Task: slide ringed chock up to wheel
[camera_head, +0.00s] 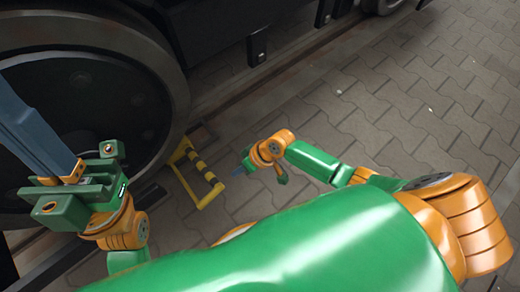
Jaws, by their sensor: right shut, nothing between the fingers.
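The wheel (95,85) is large and dark with a grey rim, at the upper left. A yellow frame with black bands (196,172) lies on the paving close to the right of the wheel's lower rim. It looks like the chock or its handle; I cannot make out its ring or whether it touches the wheel. My right gripper (242,168) is small in the view, shut and empty, to the right of the yellow frame and apart from it.
A rail (290,65) runs from the wheel to the upper right along the paving. The dark tram underframe (225,30) hangs above it, with a small block (257,46) hanging down. The paving (400,100) at the right is clear.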

